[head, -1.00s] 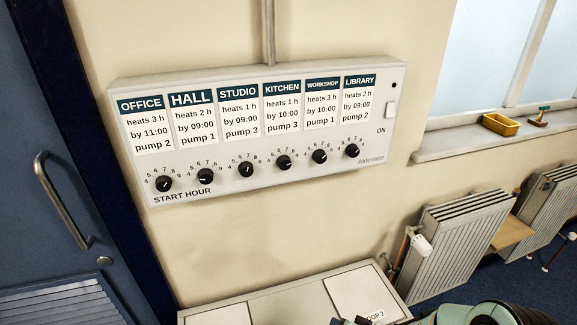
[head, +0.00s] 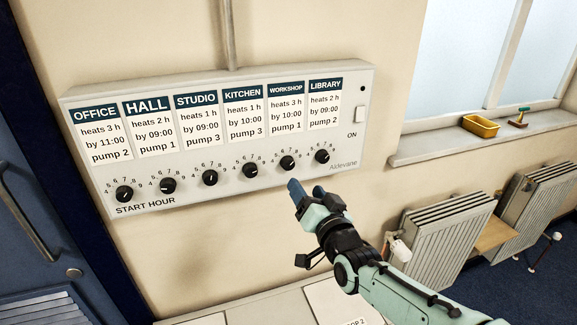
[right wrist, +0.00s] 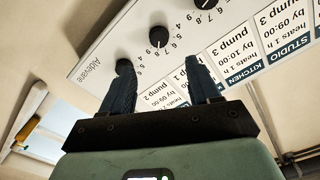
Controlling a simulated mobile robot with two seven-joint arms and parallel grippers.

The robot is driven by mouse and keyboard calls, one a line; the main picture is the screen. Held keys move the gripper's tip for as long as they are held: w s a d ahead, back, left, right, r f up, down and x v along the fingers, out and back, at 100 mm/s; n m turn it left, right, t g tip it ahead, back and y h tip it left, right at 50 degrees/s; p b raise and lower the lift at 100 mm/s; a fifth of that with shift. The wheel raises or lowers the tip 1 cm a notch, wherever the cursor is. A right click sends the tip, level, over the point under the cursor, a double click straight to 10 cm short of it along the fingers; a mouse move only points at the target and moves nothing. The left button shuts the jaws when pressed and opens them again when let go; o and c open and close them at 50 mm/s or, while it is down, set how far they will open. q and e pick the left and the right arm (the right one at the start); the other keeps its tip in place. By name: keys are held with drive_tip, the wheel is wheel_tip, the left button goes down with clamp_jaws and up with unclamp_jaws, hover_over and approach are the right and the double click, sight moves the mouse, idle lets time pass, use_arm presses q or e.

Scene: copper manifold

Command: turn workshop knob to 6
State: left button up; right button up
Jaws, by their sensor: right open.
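The workshop knob (head: 287,162) is a round black dial under the WORKSHOP label (head: 286,88), second from the right in the row on the white panel (head: 350,148). Its pointer is too small to read surely. My right gripper (head: 306,189) is open and empty, just below and right of this knob in the head view, apart from it. In the right wrist view the panel is upside down; the workshop knob (right wrist: 158,36) shows beyond the gap between the two dark fingers (right wrist: 163,85). My left gripper is not in view.
The kitchen knob (head: 250,170) and library knob (head: 322,156) flank the workshop knob closely. A white cabinet (head: 270,309) stands below. Radiators (head: 440,240) and a windowsill with a yellow tray (head: 480,126) are at right, a blue door (head: 25,230) at left.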

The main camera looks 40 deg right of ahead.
sight(290, 164)
drive_tip(key=p+x, duration=0.3)
drive_tip(key=x, duration=0.7)
drive_tip(key=shift+w, duration=0.2)
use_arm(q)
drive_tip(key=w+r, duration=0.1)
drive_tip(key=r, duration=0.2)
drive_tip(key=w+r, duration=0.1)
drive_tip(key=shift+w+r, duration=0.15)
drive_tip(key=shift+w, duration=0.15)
use_arm(e)
drive_tip(key=c, duration=1)
